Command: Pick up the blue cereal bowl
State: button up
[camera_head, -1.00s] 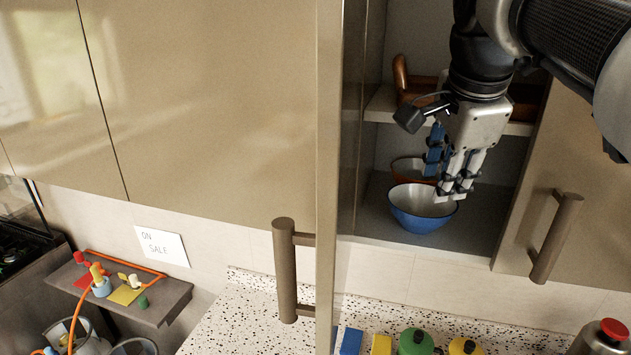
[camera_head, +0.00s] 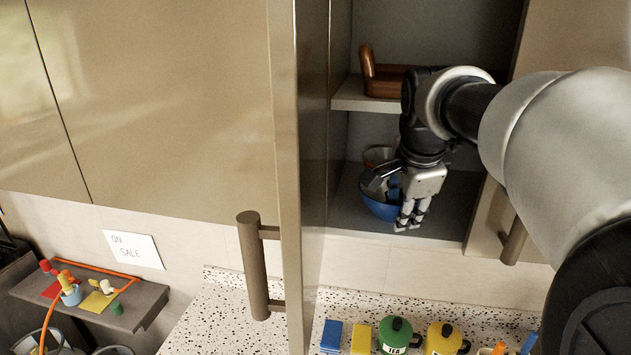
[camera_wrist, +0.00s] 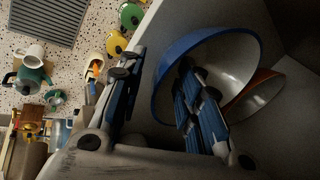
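The blue bowl (camera_head: 375,207) with a whitish inside sits on the lower shelf of the open cupboard, partly hidden by my gripper (camera_head: 408,222). In the wrist view the blue bowl (camera_wrist: 222,55) appears tilted because of the camera angle. My gripper (camera_wrist: 157,80) is open there, with one finger inside the bowl and the other outside, so the near wall lies between them. A gap seems to remain between the fingers and the wall; contact cannot be told.
An orange-brown bowl (camera_head: 378,155) stands close behind the blue one. A brown wooden item (camera_head: 385,80) is on the upper shelf. The cupboard door edge (camera_head: 312,130) is at the left. Several coloured canisters stand on the speckled counter (camera_head: 235,310) below.

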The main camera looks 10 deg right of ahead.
jog(key=shift+c, duration=0.6)
grip_shut()
